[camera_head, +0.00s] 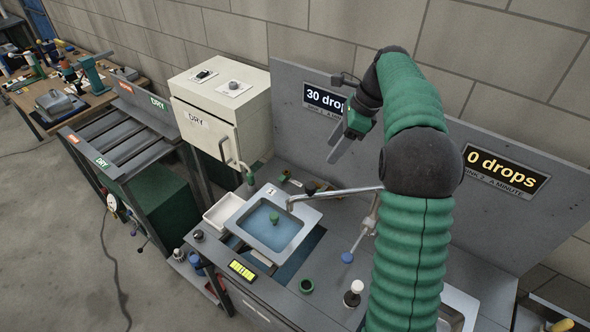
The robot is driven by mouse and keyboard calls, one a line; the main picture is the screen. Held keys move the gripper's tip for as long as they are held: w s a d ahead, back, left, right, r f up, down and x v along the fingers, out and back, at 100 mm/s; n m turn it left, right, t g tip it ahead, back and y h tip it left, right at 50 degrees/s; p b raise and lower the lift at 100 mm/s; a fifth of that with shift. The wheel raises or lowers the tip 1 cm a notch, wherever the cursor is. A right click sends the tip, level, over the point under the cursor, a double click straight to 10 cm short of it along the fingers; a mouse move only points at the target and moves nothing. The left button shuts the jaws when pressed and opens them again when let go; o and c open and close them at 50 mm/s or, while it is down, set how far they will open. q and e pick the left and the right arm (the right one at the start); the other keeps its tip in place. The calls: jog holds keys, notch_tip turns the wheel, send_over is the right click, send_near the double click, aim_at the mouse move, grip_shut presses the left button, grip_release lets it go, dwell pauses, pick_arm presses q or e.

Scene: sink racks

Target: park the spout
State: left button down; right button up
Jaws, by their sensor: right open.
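The spout (335,193) is a thin metal tube. A second sink (462,303) is mostly hidden by my right arm. My right gripper (336,143) is open and empty, above and behind the spout in the picture, in front of the left display. My left gripper is not in view.
The displays read "30 drops" (322,97), partly covered, and "0 drops" (505,170). A cream DRY cabinet (222,105) and a slatted rack (118,140) stand left.

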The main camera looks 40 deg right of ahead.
aim_at(312, 185)
jog(key=p+x, duration=0.2)
jog(key=x, duration=1.1)
jog(key=shift+s+a, duration=0.2)
jog(key=shift+a+f, duration=0.15)
jog(key=shift+f, duration=0.45)
jog(key=shift+a+f, duration=0.15)
jog(key=shift+f, duration=0.4)
jog(key=shift+s+f, duration=0.15)
jog(key=shift+f, duration=0.15)
jog(key=shift+w+f, duration=0.1)
jog(key=shift+w, duration=0.15)
jog(key=shift+c, duration=2.2)
jog(key=shift+a, duration=0.1)
grip_shut()
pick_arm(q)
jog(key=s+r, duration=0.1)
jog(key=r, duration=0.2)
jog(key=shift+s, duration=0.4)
